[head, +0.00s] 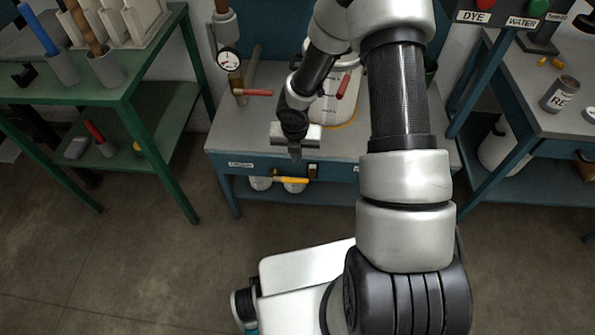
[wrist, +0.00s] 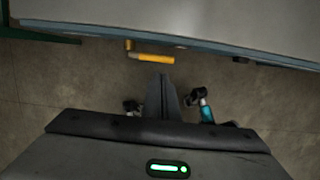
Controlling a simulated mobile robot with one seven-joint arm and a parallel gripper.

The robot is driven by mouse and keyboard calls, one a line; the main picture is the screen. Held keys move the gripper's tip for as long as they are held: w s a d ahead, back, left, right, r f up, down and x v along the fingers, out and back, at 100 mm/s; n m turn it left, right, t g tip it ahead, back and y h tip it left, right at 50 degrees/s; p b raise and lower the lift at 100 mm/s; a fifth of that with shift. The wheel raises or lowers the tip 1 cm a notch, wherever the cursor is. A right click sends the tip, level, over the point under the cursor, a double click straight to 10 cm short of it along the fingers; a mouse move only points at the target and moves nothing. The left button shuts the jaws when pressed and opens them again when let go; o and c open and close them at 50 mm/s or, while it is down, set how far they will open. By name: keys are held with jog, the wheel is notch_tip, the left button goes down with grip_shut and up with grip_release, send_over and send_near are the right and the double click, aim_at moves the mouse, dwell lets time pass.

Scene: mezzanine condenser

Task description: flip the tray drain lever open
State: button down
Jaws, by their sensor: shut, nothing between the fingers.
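The yellow lever (head: 291,180), which I take for the tray drain lever, lies roughly level under the front edge of the blue workbench (head: 228,163). In the wrist view the lever (wrist: 153,57) runs sideways, with a small brass-coloured end at its left. My gripper (head: 295,156) is shut and empty, pointing down in front of the bench edge. In the head view its tips appear just above the lever. In the wrist view the shut fingers (wrist: 163,82) end just below the lever's right part, with a small gap in the picture. I cannot tell the depth between them.
A red-handled valve (head: 257,93) with a gauge (head: 229,60) stands at the bench's left, and another red handle (head: 343,86) is behind my arm. Pale vessels (head: 260,183) sit on the lower shelf. A green table (head: 120,95) stands left; the floor between is clear.

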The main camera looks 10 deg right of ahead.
aim_at(297, 179)
jog(key=shift+f, duration=0.15)
jog(key=f+b, duration=0.2)
jog(key=f, duration=0.2)
jog(key=w+f+b, duration=0.1)
jog(key=f+b, duration=0.1)
jog(key=f, duration=0.3)
jog(key=w+f+b, duration=0.1)
jog(key=f, duration=0.3)
jog(key=shift+w+d+f+b, duration=0.25)
jog(key=shift+d+f+b, duration=0.1)
jog(key=shift+d+b, duration=0.05)
